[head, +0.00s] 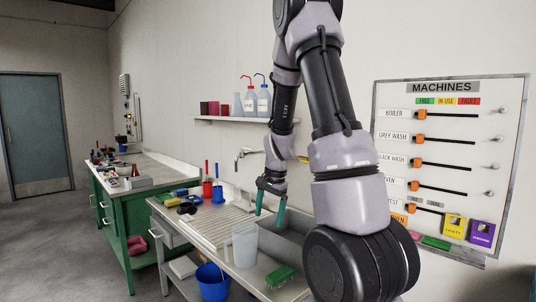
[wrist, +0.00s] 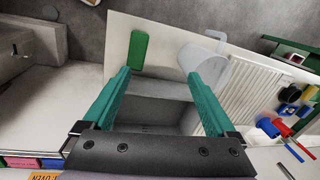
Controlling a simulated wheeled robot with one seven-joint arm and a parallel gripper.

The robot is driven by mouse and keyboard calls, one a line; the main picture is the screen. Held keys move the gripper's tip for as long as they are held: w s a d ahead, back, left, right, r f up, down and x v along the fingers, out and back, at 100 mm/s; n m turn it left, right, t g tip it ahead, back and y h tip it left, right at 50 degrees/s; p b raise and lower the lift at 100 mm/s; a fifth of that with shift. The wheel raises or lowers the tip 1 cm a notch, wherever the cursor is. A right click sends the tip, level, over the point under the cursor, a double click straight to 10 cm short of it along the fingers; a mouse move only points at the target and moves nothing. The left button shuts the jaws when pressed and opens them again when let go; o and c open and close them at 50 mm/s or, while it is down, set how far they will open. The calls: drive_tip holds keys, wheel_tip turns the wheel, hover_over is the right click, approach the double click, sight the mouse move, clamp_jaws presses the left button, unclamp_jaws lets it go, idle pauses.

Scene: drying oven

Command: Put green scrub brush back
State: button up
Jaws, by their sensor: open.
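The green scrub brush (head: 280,275) lies on the front rim of the sink unit, right of a clear jug. In the wrist view the brush (wrist: 138,50) shows as a green block on the pale rim, beyond the fingertips. My gripper (head: 270,198) is above the sink, with its teal fingers pointing down. It is apart from the brush, further back. In the wrist view my gripper (wrist: 158,76) has its fingers wide apart with nothing between them. The sink basin (wrist: 160,112) lies below. My arm hides part of the sink's right side in the head view.
The clear jug (head: 244,243) stands beside the brush. A red cup (head: 207,188) and a blue cup (head: 217,192) with upright handles stand at the back left of the ribbed drainboard (head: 200,224). A blue bucket (head: 213,282) is below. The MACHINES board (head: 450,150) is on the right wall.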

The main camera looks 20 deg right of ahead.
drive_tip(key=s+a+r+n+t+y, duration=0.1)
drive_tip(key=s+a+r+n, duration=0.15)
drive_tip(key=r, duration=0.55)
drive_tip(key=s+a+r+n+t, duration=0.1)
drive_tip(key=s+a+r+t, duration=0.2)
drive_tip(key=r, duration=0.5)
drive_tip(key=s+a+r+n, duration=0.1)
drive_tip(key=s+r+n, duration=0.1)
drive_tip(key=s+r, duration=0.2)
drive_tip(key=s+a+r+n+t, duration=0.1)
drive_tip(key=s+r, duration=0.4)
drive_tip(key=s, duration=0.5)
drive_tip(key=shift+a+n, duration=0.65)
drive_tip(key=shift+a, duration=0.15)
drive_tip(key=shift+r, duration=0.1)
